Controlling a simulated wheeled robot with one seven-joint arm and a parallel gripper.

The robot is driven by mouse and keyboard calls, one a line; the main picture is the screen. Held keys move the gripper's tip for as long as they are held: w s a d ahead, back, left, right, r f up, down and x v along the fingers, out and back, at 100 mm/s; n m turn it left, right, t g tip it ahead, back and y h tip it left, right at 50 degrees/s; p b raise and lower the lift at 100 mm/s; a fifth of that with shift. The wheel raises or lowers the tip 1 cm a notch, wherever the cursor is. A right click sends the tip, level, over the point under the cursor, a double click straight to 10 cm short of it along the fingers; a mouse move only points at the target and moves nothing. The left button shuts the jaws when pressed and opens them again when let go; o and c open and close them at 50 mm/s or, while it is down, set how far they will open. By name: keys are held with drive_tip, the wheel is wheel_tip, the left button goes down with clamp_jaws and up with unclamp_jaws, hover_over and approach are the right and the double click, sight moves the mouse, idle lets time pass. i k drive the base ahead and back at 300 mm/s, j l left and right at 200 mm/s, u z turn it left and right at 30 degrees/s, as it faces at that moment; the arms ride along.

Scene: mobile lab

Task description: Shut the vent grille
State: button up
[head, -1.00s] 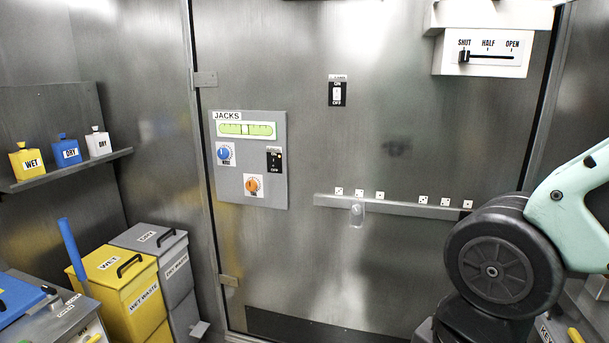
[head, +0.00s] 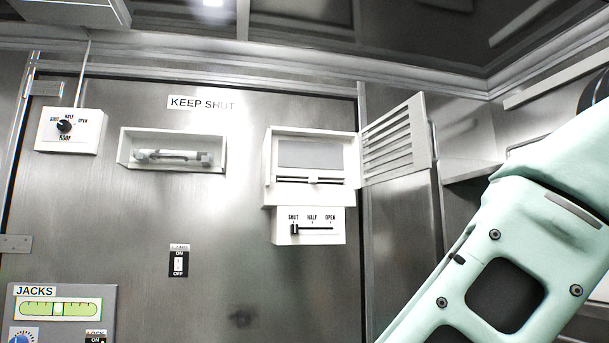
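The vent grille (head: 393,140) is a pale slatted panel at the upper right of the door. It stands swung open to the right, hinged at the right edge of a white vent box (head: 266,165). Inside the box are a grey panel and a thin slider bar. Below it is a white slider plate (head: 320,238) marked SHUT, HALF, OPEN, with its black knob (head: 294,229) at SHUT. My pale green arm fills the lower right of the head view, to the right of and below the grille. My gripper is out of view.
A ROOF dial box (head: 70,131) is at the upper left, pointer position hard to tell. A white shelf box (head: 173,168) holds a tube. A KEEP SHUT label (head: 201,104), a lamp switch (head: 179,262) and the JACKS panel (head: 62,296) are on the door. A side shelf (head: 470,168) lies right of the grille.

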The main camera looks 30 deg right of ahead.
sight(417, 121)
drive_tip(key=l+z, duration=0.1)
drive_tip(key=z, duration=1.05)
